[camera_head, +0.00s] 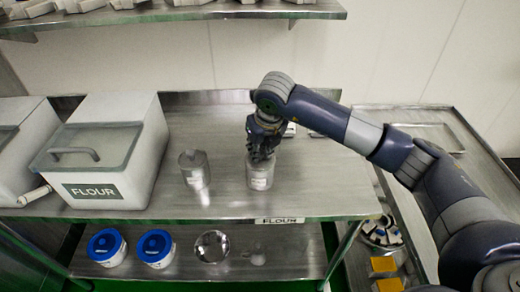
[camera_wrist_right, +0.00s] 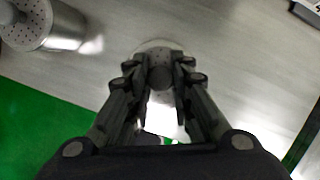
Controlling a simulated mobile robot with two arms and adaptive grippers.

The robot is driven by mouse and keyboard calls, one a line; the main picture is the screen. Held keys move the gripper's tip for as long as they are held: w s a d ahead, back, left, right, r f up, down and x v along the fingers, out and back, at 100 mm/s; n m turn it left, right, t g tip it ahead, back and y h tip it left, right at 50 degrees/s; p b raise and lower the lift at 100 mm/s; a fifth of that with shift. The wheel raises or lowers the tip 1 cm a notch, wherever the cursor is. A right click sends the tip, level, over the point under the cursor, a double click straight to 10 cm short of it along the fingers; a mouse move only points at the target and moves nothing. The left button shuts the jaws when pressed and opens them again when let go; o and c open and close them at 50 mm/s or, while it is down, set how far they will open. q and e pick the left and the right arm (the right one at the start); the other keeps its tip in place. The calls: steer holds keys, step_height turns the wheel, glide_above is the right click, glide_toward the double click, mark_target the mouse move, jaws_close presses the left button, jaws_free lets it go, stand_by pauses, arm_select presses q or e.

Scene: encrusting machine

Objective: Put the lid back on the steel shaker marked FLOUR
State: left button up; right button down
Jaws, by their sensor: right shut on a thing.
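A steel shaker (camera_head: 259,178) with a small pale label stands upright on the steel table, behind the shelf-edge tag reading FLOUR (camera_head: 280,220). The shaker's own label is too small to read. My right gripper (camera_head: 262,152) is directly above it, fingers pointing down. In the right wrist view the gripper (camera_wrist_right: 160,82) is shut on the dark knob of a perforated round lid (camera_wrist_right: 155,47). The lid is over the shaker's mouth; the fingers hide most of it, and I cannot tell whether it touches the rim. My left gripper is not in view.
A second steel shaker (camera_head: 194,171) with its lid on stands to the left. A white bin marked FLOUR (camera_head: 121,160) is further left. Small items lie behind my gripper. Blue-lidded tubs (camera_head: 107,246) and a steel bowl (camera_head: 211,246) sit on the lower shelf. Table right of the shaker is clear.

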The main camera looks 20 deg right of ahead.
stand_by(0.3)
steer(key=c, duration=1.3)
jaws_free()
steer(key=shift+c, duration=0.2)
steer(key=shift+o, duration=0.6)
steer(key=o, duration=0.4)
steer(key=shift+c, duration=0.2)
steer(key=shift+r, duration=0.1)
steer(key=shift+r+p, duration=1.6)
steer(key=shift+r, duration=1.85)
jaws_close()
